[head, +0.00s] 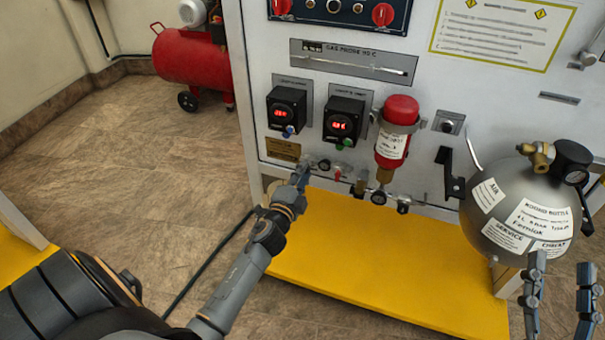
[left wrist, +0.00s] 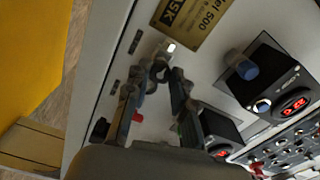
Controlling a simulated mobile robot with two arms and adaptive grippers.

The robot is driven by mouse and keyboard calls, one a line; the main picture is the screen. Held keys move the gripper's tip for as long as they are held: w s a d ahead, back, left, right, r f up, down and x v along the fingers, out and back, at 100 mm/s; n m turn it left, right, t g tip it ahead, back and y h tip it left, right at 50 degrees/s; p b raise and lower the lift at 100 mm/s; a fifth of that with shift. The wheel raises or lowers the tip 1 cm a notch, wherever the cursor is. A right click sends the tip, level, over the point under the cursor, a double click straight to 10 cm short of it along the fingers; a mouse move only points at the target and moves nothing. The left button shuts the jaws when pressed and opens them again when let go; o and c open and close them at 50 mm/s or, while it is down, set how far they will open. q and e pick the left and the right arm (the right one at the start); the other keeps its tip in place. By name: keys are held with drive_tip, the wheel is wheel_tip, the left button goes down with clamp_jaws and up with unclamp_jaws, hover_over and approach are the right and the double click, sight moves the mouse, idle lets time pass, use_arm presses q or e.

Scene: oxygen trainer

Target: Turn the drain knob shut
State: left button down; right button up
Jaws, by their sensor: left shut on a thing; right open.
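My left gripper (head: 302,172) reaches in from the left to the lower left corner of the white panel. It is shut on a small fitting there, most likely the drain knob; the fingers hide most of it in the head view. In the left wrist view, a dark round knob (left wrist: 158,72) sits between the fingertips of my left gripper (left wrist: 166,76), below a bright metal stub. How far the knob is turned I cannot tell. My right gripper (head: 559,292) is open and empty at the lower right, in front of the grey round bottle (head: 515,212).
A red cylinder (head: 395,135), two black boxes with red displays (head: 287,107) (head: 343,121) and several small fittings line the panel. A yellow base board (head: 360,262) lies below. A red compressor (head: 192,65) stands on the floor behind left.

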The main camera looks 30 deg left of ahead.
use_arm(q)
drive_tip(key=shift+f+m+p, duration=0.15)
drive_tip(key=shift+m+p, duration=0.7)
drive_tip(key=shift+m, duration=7.95)
use_arm(e)
wheel_tip(320, 180, down, 7)
drive_tip(key=w+g+h, duration=0.1)
drive_tip(key=g, duration=0.3)
drive_tip(key=shift+w+d, duration=0.25)
drive_tip(key=shift+d, duration=0.05)
drive_tip(key=shift+g+h, duration=0.3)
use_arm(q)
drive_tip(key=c, duration=1.1)
unclamp_jaws()
